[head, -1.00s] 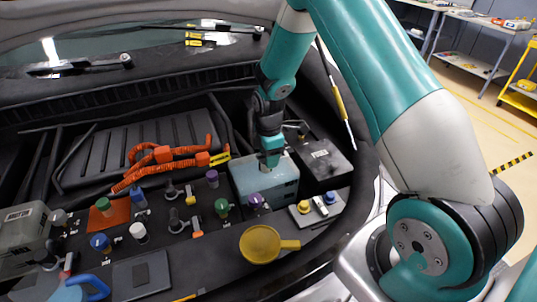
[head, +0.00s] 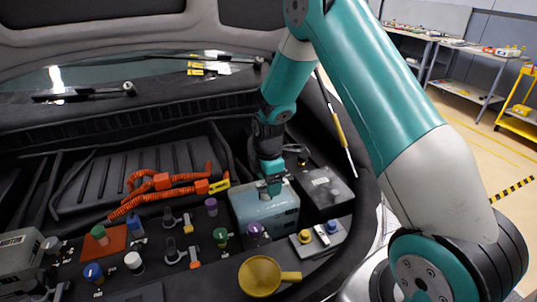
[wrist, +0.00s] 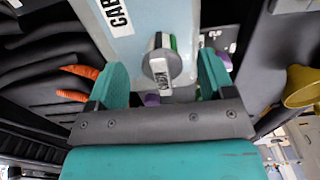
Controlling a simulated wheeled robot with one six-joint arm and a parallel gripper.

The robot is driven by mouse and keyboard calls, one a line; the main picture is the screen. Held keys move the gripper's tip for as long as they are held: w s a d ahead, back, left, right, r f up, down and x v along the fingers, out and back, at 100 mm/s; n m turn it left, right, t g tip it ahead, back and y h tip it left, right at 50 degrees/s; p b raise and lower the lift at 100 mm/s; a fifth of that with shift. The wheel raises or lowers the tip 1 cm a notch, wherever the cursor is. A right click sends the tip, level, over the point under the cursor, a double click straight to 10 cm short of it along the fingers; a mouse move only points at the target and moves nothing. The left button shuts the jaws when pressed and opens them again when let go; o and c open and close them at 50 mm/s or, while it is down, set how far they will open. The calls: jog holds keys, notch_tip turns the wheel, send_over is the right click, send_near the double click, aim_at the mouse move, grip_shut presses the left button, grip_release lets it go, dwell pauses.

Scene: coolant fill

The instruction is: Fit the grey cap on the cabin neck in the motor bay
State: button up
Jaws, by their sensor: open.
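The cabin tank (head: 282,215) is a pale blue-grey box at the right of the motor bay in the head view. In the wrist view its top (wrist: 135,35) bears a label that starts with "CAB". The grey cap (wrist: 161,68), with a labelled bar handle, stands on the tank top where the cabin neck is. The neck itself is hidden under it, and I cannot tell how fully the cap is seated. My gripper (wrist: 161,78) is open, one finger on each side of the cap with gaps visible. In the head view my gripper (head: 271,190) is above the tank and hides the cap.
A purple cap (head: 256,231) is close in front of the tank, with a green cap (head: 221,236) to its left. A black box (head: 325,187) stands right of the tank. A yellow funnel (head: 260,275) lies in front. Orange cables (head: 165,183) run left.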

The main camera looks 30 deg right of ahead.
aim_at(265, 183)
notch_tip(265, 183, up, 16)
jog(key=b, duration=0.2)
jog(key=shift+f, duration=0.25)
jog(key=shift+o, duration=0.3)
jog(key=shift+o, duration=1.1)
jog(key=f+m+p, duration=0.1)
jog(key=f+m, duration=0.4)
jog(key=m, duration=0.1)
jog(key=f+m, duration=0.6)
jog(key=a+f+m+p, duration=0.1)
jog(key=f+m, duration=0.5)
jog(key=shift+f+p, duration=0.1)
jog(key=shift+p, duration=0.2)
